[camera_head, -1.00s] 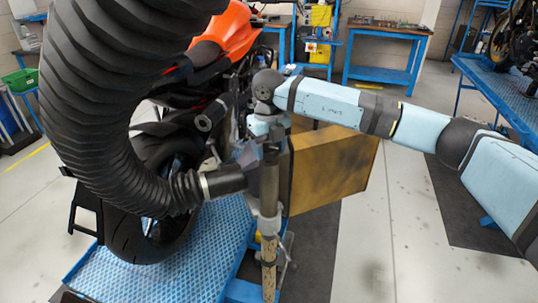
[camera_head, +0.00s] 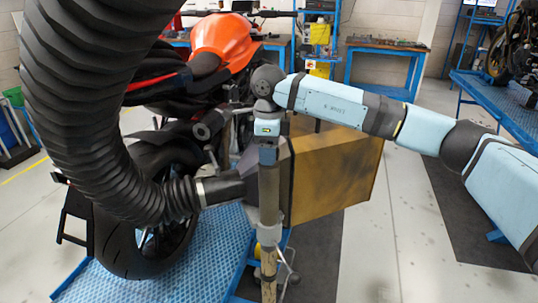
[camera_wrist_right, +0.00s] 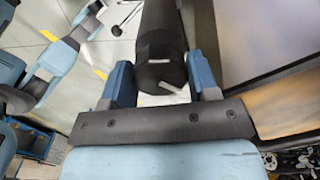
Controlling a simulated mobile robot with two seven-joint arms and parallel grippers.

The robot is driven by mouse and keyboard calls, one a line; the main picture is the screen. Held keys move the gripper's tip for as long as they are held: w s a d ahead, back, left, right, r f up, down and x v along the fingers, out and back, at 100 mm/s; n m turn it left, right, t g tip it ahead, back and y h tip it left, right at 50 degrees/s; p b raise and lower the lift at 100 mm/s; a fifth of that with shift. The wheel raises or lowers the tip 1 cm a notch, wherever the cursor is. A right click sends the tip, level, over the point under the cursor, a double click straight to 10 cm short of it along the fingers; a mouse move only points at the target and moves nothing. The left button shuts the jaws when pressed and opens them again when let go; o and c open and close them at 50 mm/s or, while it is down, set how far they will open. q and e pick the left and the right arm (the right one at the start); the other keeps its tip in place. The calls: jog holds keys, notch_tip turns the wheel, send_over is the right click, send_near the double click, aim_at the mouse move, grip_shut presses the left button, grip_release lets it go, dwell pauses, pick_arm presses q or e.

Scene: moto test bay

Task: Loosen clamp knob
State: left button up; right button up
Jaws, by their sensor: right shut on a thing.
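My right gripper (camera_head: 268,158) points down at the top of an upright post (camera_head: 269,197) in the head view. In the right wrist view, the two blue fingers of this gripper (camera_wrist_right: 162,82) stand on either side of a dark cylinder (camera_wrist_right: 160,45) with pale marks, and are closed on it. It looks like the post's upper end. A grey collar (camera_head: 269,235) sits lower on the post. I cannot clearly make out a clamp knob. My left gripper is not in view.
A black ribbed hose (camera_head: 85,110) with a nozzle (camera_head: 222,188) passes left of the post. An orange motorcycle (camera_head: 222,40) stands on a blue lift platform (camera_head: 175,265). A brown box-shaped hood (camera_head: 335,170) is behind the post. Grey floor (camera_head: 400,240) is open at right.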

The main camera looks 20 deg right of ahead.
jog(key=shift+n, duration=0.9)
jog(key=shift+n+b, duration=0.65)
jog(key=shift+n, duration=0.65)
jog(key=shift+r+n, duration=0.1)
jog(key=shift+n, duration=0.2)
jog(key=o, duration=0.9)
